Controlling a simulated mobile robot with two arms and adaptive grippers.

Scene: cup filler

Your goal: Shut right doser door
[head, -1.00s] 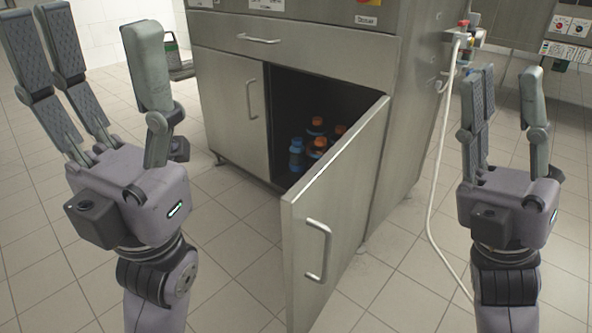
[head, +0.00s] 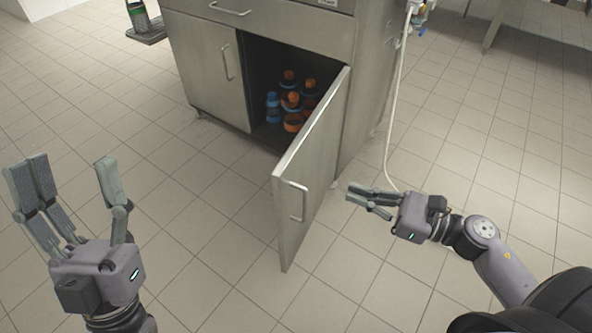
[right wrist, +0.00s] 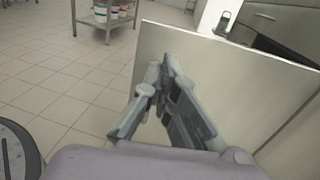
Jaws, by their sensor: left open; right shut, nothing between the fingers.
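The right doser door (head: 315,160) is a steel panel standing wide open, hinged at its right side on the steel cabinet. Its bar handle (head: 297,201) is on the outer face. The door also shows in the right wrist view (right wrist: 235,85), behind my fingers. My right gripper (head: 349,193) is shut and empty, to the right of the door and pointing left at its outer face; a gap seems to remain between them. My left gripper (head: 64,176) is open and empty at the far left, pointing up, well away from the door.
Several bottles with orange or blue caps (head: 291,101) stand inside the open cabinet. The left cabinet door (head: 206,65) is shut, with a drawer (head: 262,20) above. A white hose (head: 394,120) hangs at the cabinet's right side. The tiled floor around the door is clear.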

